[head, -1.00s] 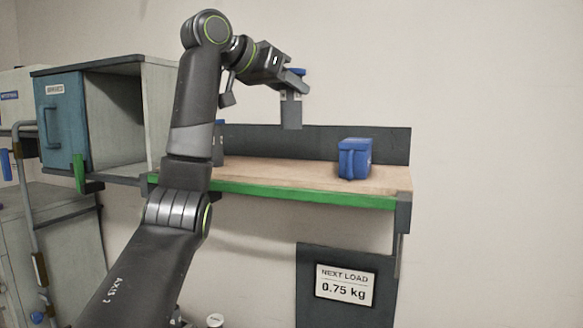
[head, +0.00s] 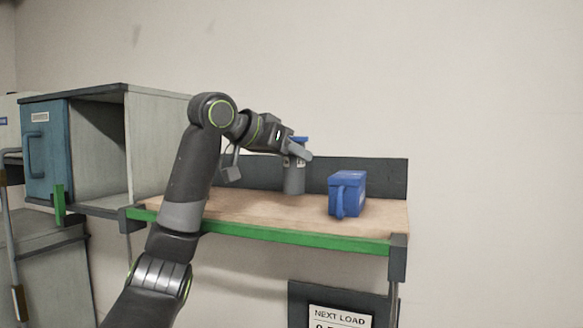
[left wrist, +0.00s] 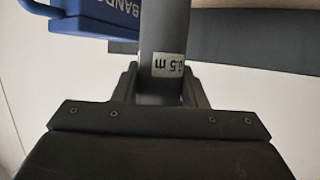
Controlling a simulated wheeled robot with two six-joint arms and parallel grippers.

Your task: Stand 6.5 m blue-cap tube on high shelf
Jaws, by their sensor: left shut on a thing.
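The tube (head: 293,181) is a grey cylinder with a blue cap (head: 300,139), upright at the back of the high shelf (head: 270,215). My left gripper (head: 298,154) is shut on it just below the cap. The tube's lower end is close to the shelf top; I cannot tell whether it touches. In the left wrist view the tube (left wrist: 160,28) runs between the fingers, and its white label (left wrist: 168,65) reads 6.5 m. My right gripper is not in view.
A blue box with a handle (head: 349,193) stands on the shelf right of the tube. A dark back panel (head: 385,178) rises behind. An open cabinet (head: 157,145) with a teal door stands at the left. A load sign (head: 340,318) hangs below. The shelf's front middle is clear.

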